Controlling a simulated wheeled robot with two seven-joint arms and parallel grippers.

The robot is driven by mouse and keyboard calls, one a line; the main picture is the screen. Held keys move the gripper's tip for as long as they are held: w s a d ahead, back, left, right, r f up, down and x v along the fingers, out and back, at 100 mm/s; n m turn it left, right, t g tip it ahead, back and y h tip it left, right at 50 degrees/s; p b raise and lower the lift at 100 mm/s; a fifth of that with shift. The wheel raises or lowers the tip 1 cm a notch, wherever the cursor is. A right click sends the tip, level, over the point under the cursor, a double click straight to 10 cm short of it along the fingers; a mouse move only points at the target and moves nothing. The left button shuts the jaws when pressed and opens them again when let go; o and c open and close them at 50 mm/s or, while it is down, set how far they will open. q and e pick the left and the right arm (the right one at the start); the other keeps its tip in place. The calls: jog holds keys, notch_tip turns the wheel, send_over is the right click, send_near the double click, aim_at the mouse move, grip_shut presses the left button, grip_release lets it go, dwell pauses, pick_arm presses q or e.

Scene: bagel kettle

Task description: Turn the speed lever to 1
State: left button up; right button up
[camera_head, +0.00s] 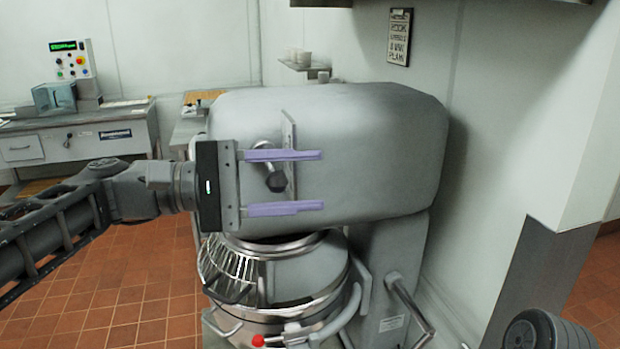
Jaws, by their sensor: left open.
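The big grey mixer (390,150) stands in the middle of the head view. Its speed lever (276,180) is a short rod with a dark knob, beside an upright metal plate (291,135) on the mixer's side. My left gripper (322,181) comes in from the left with two purple fingers, one above and one below the knob. The fingers are apart, and the lever's knob shows between them. I cannot tell whether they touch the lever or how deep they reach. Speed markings are not readable. My right gripper is not in view.
Below the mixer head are a wire guard (228,270) and a metal bowl (300,275). A red-knobbed handle (258,340) is at the bottom. A workbench (75,140) with a control box (72,60) stands at the back left. A wall is close on the right.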

pick_arm(q)
grip_shut()
dwell(0.4)
dwell(0.9)
